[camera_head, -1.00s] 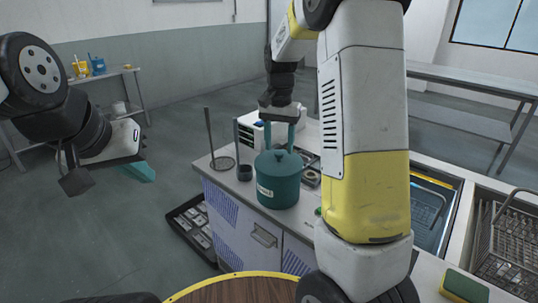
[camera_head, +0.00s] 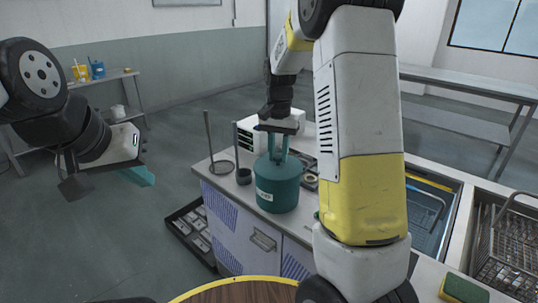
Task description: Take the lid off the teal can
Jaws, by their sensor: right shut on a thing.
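The teal can (camera_head: 279,195) stands upright on the counter in the middle of the view, with a pale label on its front. Its teal lid (camera_head: 290,166) appears seated on top. My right gripper (camera_head: 278,153) comes down from above, its teal fingers shut on the grip at the top of the lid; the grip itself is mostly hidden between them. My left gripper (camera_head: 108,184) hangs at the left over the floor, far from the can, open and empty.
A thin rod stand (camera_head: 210,145) and a small dark cup (camera_head: 244,174) stand left of the can. A white device (camera_head: 254,136) is behind it. My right arm hides counter to its right. Wire baskets (camera_head: 512,240) and a sponge (camera_head: 465,288) are at the right.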

